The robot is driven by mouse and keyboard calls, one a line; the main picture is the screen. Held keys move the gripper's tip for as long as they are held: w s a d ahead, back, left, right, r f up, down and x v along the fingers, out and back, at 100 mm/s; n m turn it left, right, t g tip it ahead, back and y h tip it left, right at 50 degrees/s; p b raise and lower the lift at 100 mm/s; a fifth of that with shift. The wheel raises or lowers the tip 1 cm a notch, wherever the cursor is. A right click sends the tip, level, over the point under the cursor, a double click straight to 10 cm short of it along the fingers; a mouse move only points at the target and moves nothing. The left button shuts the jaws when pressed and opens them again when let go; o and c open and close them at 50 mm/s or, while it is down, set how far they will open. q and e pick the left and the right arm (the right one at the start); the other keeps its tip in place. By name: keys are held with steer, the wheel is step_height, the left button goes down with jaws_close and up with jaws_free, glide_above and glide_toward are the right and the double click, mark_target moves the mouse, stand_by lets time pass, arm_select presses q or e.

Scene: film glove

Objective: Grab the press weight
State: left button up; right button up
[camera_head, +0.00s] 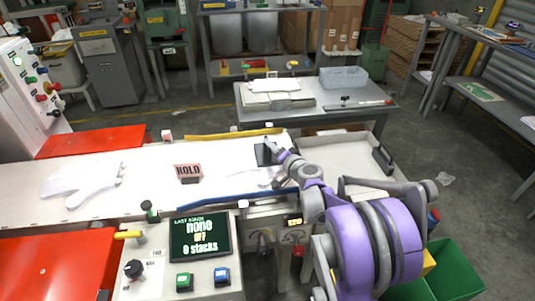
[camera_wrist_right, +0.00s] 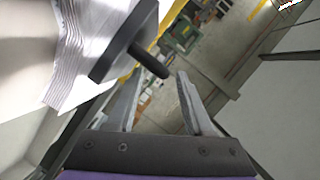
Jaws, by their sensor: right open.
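The press weight is a dark block (camera_head: 263,155) at the right end of the white work surface, partly hidden by my right gripper (camera_head: 281,160). In the right wrist view, it shows as a black plate (camera_wrist_right: 122,42) with a dark rod handle (camera_wrist_right: 150,60). My right gripper (camera_wrist_right: 160,76) is open, and the handle's end shows at the gap between its fingertips. I cannot tell whether they touch. My left gripper is out of view.
A white layered stack (camera_wrist_right: 78,55) lies beside the plate in the wrist view. A HOLD sign (camera_head: 188,171), a white glove (camera_head: 85,183), and yellow (camera_head: 232,134) and blue (camera_head: 235,198) rails are on the work surface. A display (camera_head: 200,236) stands in front.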

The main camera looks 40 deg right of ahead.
steer(key=x, duration=0.4)
steer(key=shift+w+b, duration=0.15)
steer(key=shift+b, duration=0.15)
steer(key=shift+r, duration=0.1)
steer(key=shift+c, duration=0.4)
jaws_close()
stand_by(0.6)
